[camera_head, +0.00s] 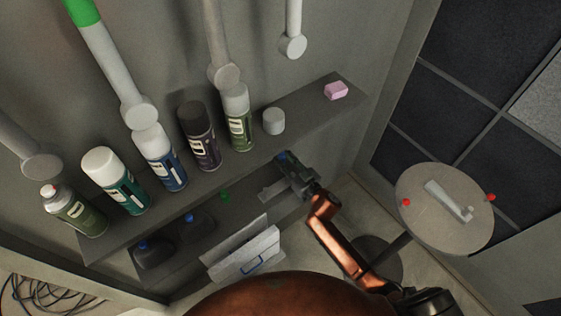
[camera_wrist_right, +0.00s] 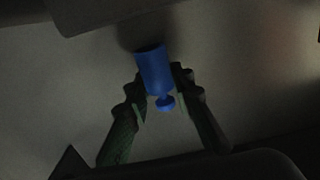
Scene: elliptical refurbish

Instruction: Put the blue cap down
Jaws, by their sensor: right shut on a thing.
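The blue cap (camera_wrist_right: 153,70) is a cylinder with a narrower stem and a small knob at its lower end in the right wrist view. My right gripper (camera_wrist_right: 159,84) is shut on it, with one finger on each side. In the head view, my right gripper (camera_head: 288,164) is at the front edge of the upper shelf, over the lower shelf's right part. A small bit of the blue cap (camera_head: 282,156) shows at its fingertips. Whether the cap touches a surface is hard to tell. My left gripper is not in view.
Several spray cans, a white cap (camera_head: 273,121) and a pink block (camera_head: 335,90) stand on the upper shelf (camera_head: 306,103). Dark blue-capped bottles (camera_head: 198,224) and a white box (camera_head: 246,256) are lower. A round table (camera_head: 425,226) stands right.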

